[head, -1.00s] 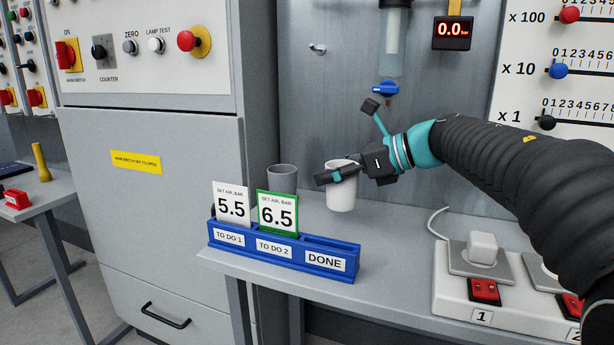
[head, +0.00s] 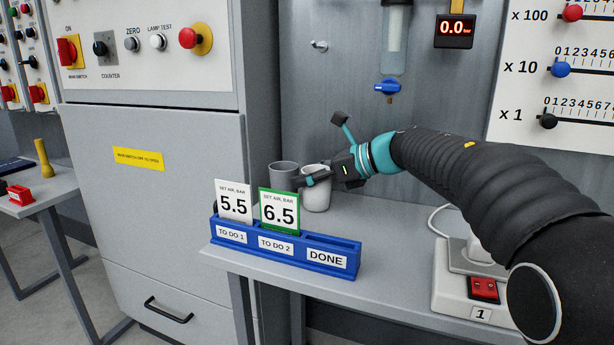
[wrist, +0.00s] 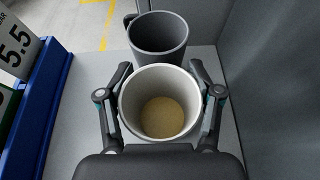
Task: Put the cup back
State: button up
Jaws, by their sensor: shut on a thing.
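A white cup (head: 317,201) is held upright between the fingers of my gripper (head: 318,180) at the back of the grey bench. In the wrist view the white cup (wrist: 160,132) is seen from above, with a tan-brown bottom or contents inside. The gripper fingers (wrist: 160,72) are closed on both sides of it. A grey cup-shaped vessel (head: 283,176) stands just left of it in the head view; in the wrist view it (wrist: 158,50) is directly beyond the white cup, close to it. I cannot tell whether the white cup touches the bench.
A blue rack (head: 290,258) with TO DO 1, TO DO 2 and DONE slots stands at the bench's front; cards 5.5 (head: 233,203) and 6.5 (head: 279,212) are in it. A blue valve (head: 388,87) hangs above. A socket strip (head: 470,290) is at right.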

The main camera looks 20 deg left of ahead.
jog(key=shift+f, duration=0.2)
jog(key=o, duration=1)
jog(key=shift+o, duration=0.2)
jog(key=shift+r, duration=0.1)
jog(key=shift+r, duration=0.15)
jog(key=v, duration=0.7)
jog(key=shift+d, duration=0.25)
